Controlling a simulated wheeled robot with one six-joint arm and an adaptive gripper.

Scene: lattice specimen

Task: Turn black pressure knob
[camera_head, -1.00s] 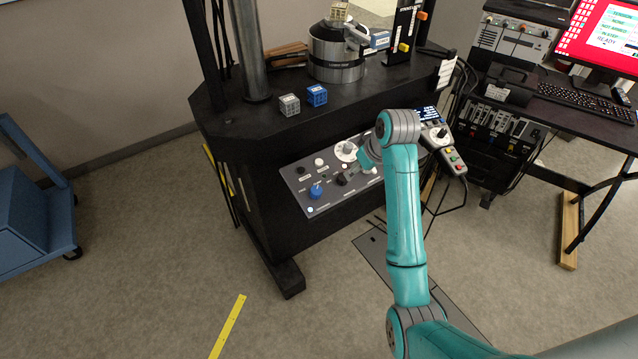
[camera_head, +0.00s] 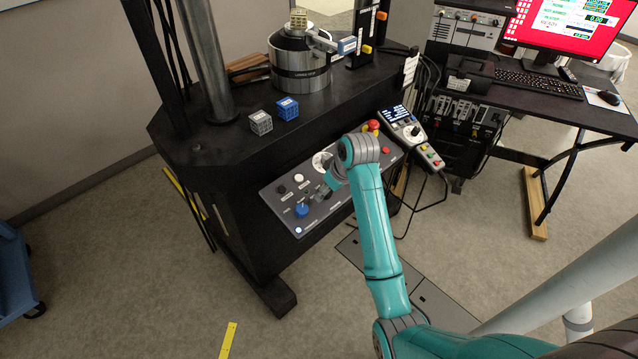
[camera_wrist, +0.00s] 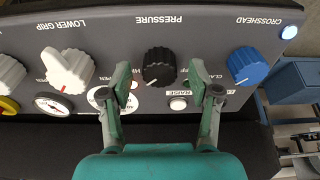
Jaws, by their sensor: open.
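The black pressure knob (camera_wrist: 159,67) is on the grey control panel (camera_wrist: 213,30), under the upside-down "PRESSURE" label in the wrist view. My gripper (camera_wrist: 168,88) is open, with one teal finger to each side of the knob in that view. The fingers stand apart from the knob, and I cannot tell how far the tips are from the panel. In the head view my gripper (camera_head: 333,183) is over the panel, and my arm hides part of it.
A blue crosshead knob (camera_wrist: 247,66) is to the right and a white lower grip knob (camera_wrist: 69,70) to the left. A raise button (camera_wrist: 178,103) and a gauge (camera_wrist: 53,105) are near the fingers. A pendant (camera_head: 410,128) hangs right of my arm.

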